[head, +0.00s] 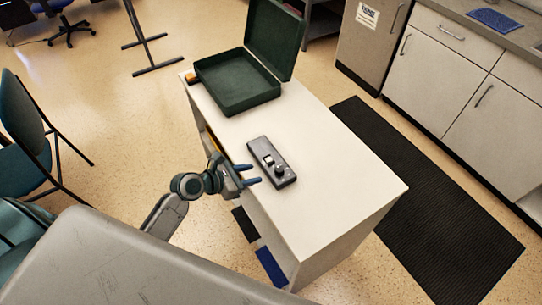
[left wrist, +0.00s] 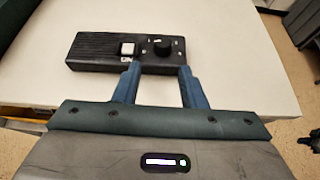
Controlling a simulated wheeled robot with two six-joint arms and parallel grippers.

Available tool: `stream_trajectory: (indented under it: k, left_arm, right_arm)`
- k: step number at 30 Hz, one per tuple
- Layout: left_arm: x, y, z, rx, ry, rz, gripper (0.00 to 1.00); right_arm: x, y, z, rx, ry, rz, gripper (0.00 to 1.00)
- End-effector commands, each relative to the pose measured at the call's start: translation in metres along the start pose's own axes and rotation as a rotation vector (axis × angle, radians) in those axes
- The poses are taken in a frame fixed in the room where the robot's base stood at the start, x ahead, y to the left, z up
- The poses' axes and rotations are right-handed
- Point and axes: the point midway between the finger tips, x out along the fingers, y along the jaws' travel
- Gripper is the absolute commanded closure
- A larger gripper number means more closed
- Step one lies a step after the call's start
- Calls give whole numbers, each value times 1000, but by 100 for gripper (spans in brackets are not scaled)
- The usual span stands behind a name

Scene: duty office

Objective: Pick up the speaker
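The speaker (head: 271,162) is a dark oblong box with a white switch and a black knob. It lies flat on the white table (head: 340,190), near the table's left edge. It also shows in the left wrist view (left wrist: 95,50), just beyond my fingertips. My left gripper (head: 250,174) is at the table's left edge, beside the speaker. Its two blue fingers are apart with nothing between them, and they point at the speaker's near long side; in the left wrist view the gripper (left wrist: 158,72) looks very close to it. I cannot tell whether it touches. My right gripper is not in view.
An open green case (head: 235,84) stands at the table's far end, with a small orange item (head: 192,78) beside it. A black mat (head: 425,200) lies on the floor to the right. A teal chair (head: 25,125) stands at the left. The table's right part is bare.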

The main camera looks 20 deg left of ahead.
Motion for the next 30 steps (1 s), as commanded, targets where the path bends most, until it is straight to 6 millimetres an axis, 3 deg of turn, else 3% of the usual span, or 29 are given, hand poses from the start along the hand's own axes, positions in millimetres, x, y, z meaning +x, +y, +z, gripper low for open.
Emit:
stream_trajectory:
  k: [3,8,30]
  left_arm:
    - [3,-3,11,-38,-20,-13,63]
    - [27,-4,13,-42,-22,-15,63]
    - [105,-4,4,-36,-17,-12,63]
  right_arm:
    - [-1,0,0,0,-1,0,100]
    - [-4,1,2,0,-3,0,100]
    - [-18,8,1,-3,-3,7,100]
